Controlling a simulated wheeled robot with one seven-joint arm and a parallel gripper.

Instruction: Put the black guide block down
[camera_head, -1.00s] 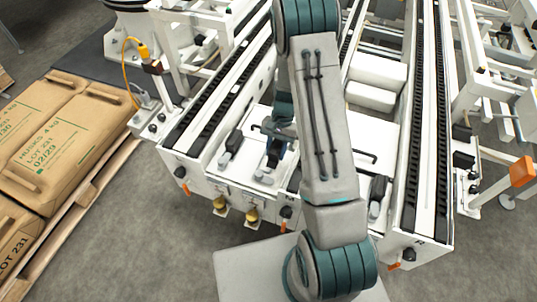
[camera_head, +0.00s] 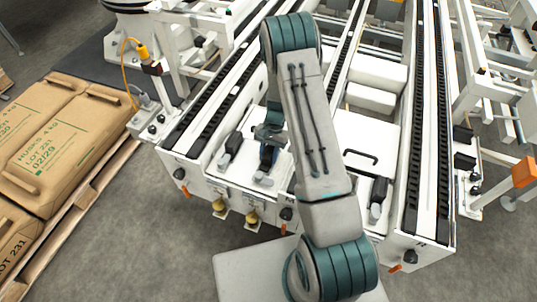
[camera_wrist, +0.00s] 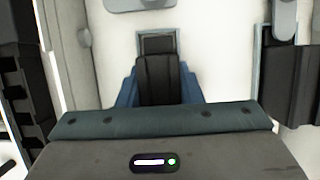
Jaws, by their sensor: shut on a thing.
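In the wrist view the black guide block (camera_wrist: 156,80) is between the blue fingers of my gripper (camera_wrist: 158,92), which is shut on it. The block is in front of a grey-framed dark piece (camera_wrist: 157,44) on the white surface. In the head view my gripper (camera_head: 267,155) points down over the left part of the white machine bed (camera_head: 372,137). The block is small and mostly hidden there by my gripper and arm. I cannot tell whether the block touches the bed.
Dark fittings stand on either side, one on the left (camera_head: 232,144) and one on the right (camera_head: 378,190). A black handle (camera_head: 361,156) lies to the right. Toothed conveyor rails (camera_head: 210,118) flank the bed. Stacked brown sacks (camera_head: 45,140) are at far left.

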